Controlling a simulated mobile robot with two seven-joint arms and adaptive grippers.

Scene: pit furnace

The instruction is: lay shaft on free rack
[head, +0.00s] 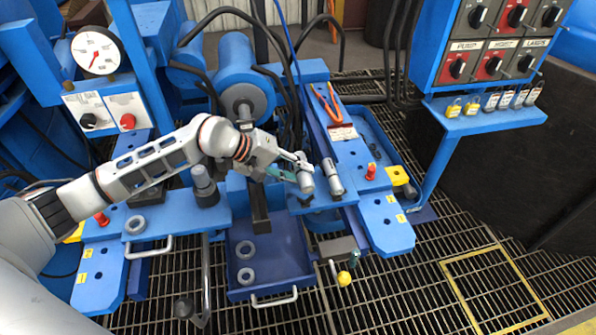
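My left gripper (296,172) is over the inner edge of the right blue bench plate (384,222). It appears shut on a short grey metal shaft (306,183), held tilted; its far end is hidden by the fingers. A similar grey cylinder (333,178) lies just right of it on the plate, apart from the held one. A darker stepped cylinder (205,186) stands upright on the left blue plate (103,262). I cannot tell which part is the free rack. My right gripper is not in view.
A blue tray (271,273) holding two grey rings sits between the plates. A switch panel (492,55) with padlocks stands at upper right. Grating covers the floor.

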